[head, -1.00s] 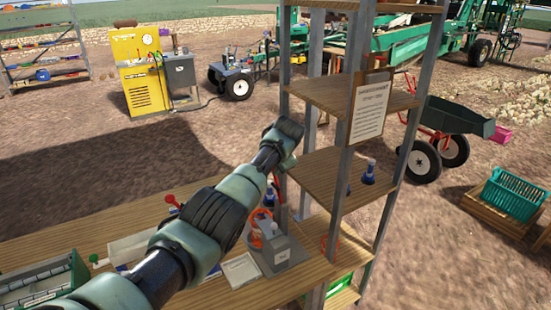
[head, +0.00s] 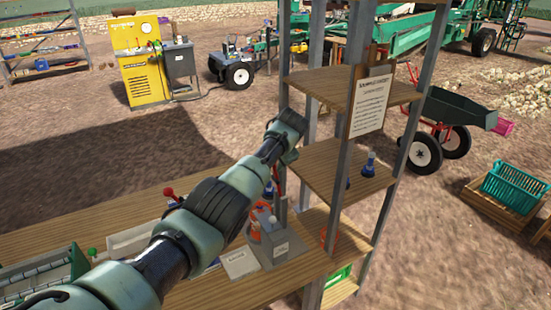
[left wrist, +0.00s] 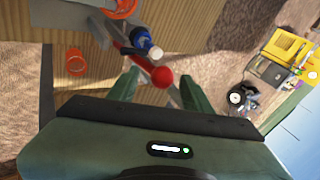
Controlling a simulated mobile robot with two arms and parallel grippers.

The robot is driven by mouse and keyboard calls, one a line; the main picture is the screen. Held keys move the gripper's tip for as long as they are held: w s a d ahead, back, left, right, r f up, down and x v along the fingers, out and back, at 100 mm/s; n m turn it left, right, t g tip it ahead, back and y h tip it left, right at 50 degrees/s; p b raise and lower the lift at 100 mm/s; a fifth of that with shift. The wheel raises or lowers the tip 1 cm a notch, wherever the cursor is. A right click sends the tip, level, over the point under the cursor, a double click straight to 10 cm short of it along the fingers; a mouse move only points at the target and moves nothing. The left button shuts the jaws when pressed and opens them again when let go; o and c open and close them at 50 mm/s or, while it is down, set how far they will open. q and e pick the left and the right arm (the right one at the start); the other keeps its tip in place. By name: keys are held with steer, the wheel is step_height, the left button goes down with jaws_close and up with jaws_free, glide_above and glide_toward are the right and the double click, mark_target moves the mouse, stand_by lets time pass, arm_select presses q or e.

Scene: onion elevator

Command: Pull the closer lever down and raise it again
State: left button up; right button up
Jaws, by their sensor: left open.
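The gripper is open; whether either finger touches the knob I cannot tell. A blue, white and black part (left wrist: 146,42) is beside the rod. In the head view my left arm reaches across the wooden table, and its gripper is mostly hidden behind the wrist. A grey box (head: 281,248) with orange parts stands below the wrist. My right gripper is not in view.
A shelf rack (head: 340,165) with grey posts stands close to the wrist. A red knob (head: 168,191) and a green knob (head: 91,252) show on the table at left. An orange cup (left wrist: 76,62) shows in the wrist view. A white label plate (head: 240,263) is beside the grey box.

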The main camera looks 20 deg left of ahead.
arm_select(q)
steer(key=shift+s+d+r, duration=0.1)
steer(key=shift+s+r, duration=0.1)
steer(key=shift+r, duration=0.15)
steer(key=b+v, duration=0.2)
steer(key=v, duration=0.5)
steer(key=shift+w, duration=0.1)
